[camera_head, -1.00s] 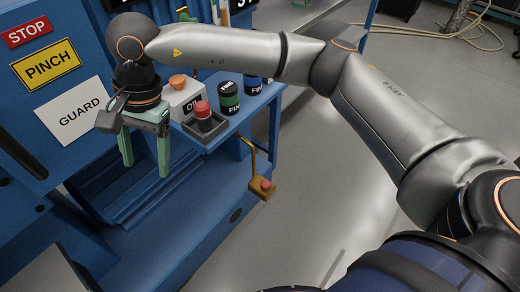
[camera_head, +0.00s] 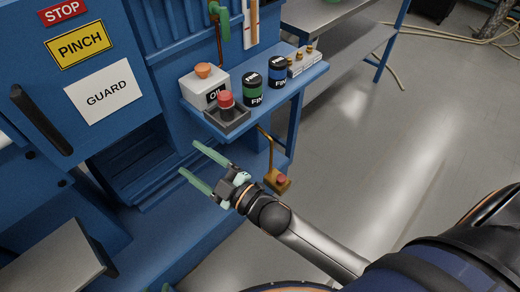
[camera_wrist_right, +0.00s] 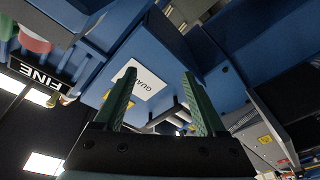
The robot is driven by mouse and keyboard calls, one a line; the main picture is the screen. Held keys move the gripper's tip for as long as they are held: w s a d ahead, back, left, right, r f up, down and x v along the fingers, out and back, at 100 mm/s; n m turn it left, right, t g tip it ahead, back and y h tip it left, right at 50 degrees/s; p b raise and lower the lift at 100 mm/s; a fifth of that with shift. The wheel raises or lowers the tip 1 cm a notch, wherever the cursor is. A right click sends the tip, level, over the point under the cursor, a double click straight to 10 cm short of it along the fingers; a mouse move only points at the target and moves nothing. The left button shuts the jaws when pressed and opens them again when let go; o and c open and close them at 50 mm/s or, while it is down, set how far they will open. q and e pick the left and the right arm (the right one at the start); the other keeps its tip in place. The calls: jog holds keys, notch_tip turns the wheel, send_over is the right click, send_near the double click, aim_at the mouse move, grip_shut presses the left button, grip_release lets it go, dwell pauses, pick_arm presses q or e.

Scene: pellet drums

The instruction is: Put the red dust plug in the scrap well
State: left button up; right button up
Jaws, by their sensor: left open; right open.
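The red dust plug (camera_head: 226,98) appears to be the red-topped dark piece standing upright in a small grey open box (camera_head: 238,124) at the front corner of the blue shelf. That box may be the scrap well; no label on it shows. My right gripper (camera_head: 188,158) is open and empty, below and left of the box and apart from it. In the right wrist view its two green fingers (camera_wrist_right: 158,95) are spread with nothing between them.
A white oil box (camera_head: 204,88) with an orange knob, a green-banded drum (camera_head: 253,90) and a blue-banded drum (camera_head: 277,73) stand on the shelf. A yellow pendant (camera_head: 277,180) with a red button hangs below. The guard panel (camera_head: 104,92) is at left.

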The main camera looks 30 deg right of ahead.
jog(key=s+d+f+m+g+h, duration=0.3)
jog(key=s+d+f+m, duration=0.3)
jog(key=f, duration=0.5)
jog(key=s+d+f+m+g+h, duration=0.4)
jog(key=s+d+f+m, duration=0.1)
jog(key=s+f, duration=0.5)
jog(key=shift+s+d+f+m+g, duration=0.35)
jog(key=shift+s+d+m+g, duration=0.05)
